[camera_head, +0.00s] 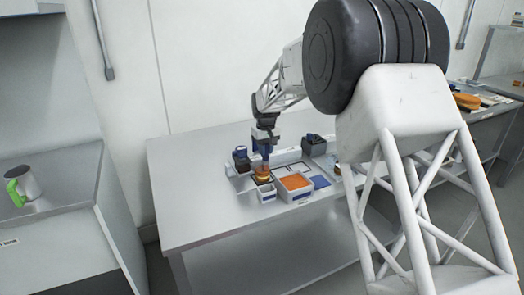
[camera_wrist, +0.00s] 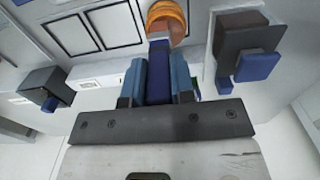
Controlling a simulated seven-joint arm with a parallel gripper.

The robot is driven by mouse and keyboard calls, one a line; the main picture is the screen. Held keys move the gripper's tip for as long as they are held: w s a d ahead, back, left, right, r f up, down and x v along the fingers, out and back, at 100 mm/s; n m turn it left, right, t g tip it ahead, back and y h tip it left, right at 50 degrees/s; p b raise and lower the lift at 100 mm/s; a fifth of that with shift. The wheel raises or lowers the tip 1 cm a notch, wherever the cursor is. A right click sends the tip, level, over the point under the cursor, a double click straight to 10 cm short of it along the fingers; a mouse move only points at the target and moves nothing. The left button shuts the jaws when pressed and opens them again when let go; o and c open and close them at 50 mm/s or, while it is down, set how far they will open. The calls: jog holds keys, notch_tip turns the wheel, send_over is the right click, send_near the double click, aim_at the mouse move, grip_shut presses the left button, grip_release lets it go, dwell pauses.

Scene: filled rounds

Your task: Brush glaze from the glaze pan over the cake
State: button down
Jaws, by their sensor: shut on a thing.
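My gripper (camera_head: 264,148) points down over the bench, shut on a blue-handled brush (camera_wrist: 158,78) held between its two blue fingers (camera_wrist: 157,85). The brush's lower end reaches down to the round orange-brown cake (camera_head: 262,178), which also shows at the top of the wrist view (camera_wrist: 166,14). I cannot tell whether the bristles touch it. The glaze pan (camera_head: 306,191), a pale square box filled with orange, stands just right of the cake in the head view. I do not make out the pan in the wrist view.
A dark block with blue parts (camera_head: 241,160) stands left of my gripper, and another dark block (camera_head: 314,145) stands behind right. A blue flat patch (camera_head: 320,182) lies right of the pan. The bench's left and front (camera_head: 200,205) are clear. A mug (camera_head: 24,184) stands on the left counter.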

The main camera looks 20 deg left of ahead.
jog(key=shift+w+d, duration=0.5)
jog(key=s+a+r, duration=0.2)
jog(key=s+r, duration=0.1)
jog(key=r, duration=0.5)
jog(key=shift+a, duration=0.4)
dwell(0.4)
